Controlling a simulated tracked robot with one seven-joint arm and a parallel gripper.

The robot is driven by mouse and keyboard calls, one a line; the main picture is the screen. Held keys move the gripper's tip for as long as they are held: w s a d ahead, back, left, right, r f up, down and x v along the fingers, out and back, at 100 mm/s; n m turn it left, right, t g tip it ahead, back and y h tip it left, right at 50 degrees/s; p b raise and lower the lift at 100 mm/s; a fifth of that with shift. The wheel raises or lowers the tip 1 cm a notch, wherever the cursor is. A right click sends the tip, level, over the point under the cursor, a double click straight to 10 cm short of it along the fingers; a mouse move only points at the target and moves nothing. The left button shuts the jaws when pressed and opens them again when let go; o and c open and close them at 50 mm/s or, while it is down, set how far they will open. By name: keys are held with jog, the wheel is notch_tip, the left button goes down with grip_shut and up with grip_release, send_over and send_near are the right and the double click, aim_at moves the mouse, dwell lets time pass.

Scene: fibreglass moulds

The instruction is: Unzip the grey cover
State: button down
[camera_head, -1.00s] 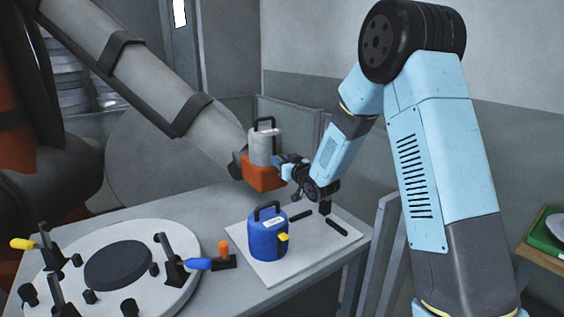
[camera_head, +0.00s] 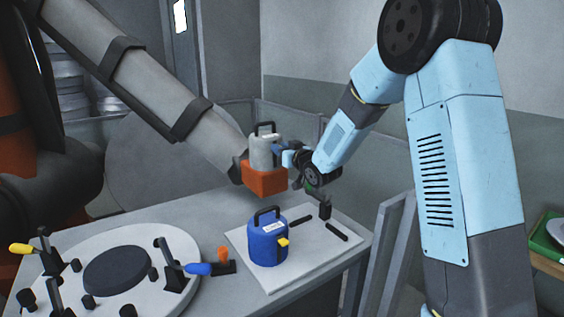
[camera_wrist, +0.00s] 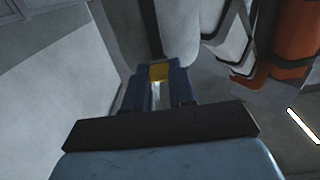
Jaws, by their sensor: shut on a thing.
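The grey cover (camera_head: 262,154) is a light grey, can-shaped piece with a black handle on top. It sits on an orange block at the end of a large grey arm. My gripper (camera_head: 279,148) is at the cover's right side. In the wrist view, its two dark blue fingers (camera_wrist: 159,80) are shut on a small yellow tab (camera_wrist: 159,71). A dark strip runs up from the tab along the pale grey surface (camera_wrist: 180,30). How far the zip is open cannot be told, and the tab is hidden in the head view.
A blue can-shaped piece (camera_head: 266,244) with a yellow tab stands on a white board (camera_head: 300,270) below my gripper. A round mould (camera_head: 60,268) with several clamps lies at the left. The large grey arm (camera_head: 165,85) reaches in from the upper left.

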jog(key=shift+r, duration=0.75)
jog(key=c, duration=0.9)
grip_release()
jog(key=v, duration=1.3)
jog(key=shift+s+d+f, duration=0.1)
jog(key=shift+s+d, duration=0.15)
jog(key=shift+s, duration=0.05)
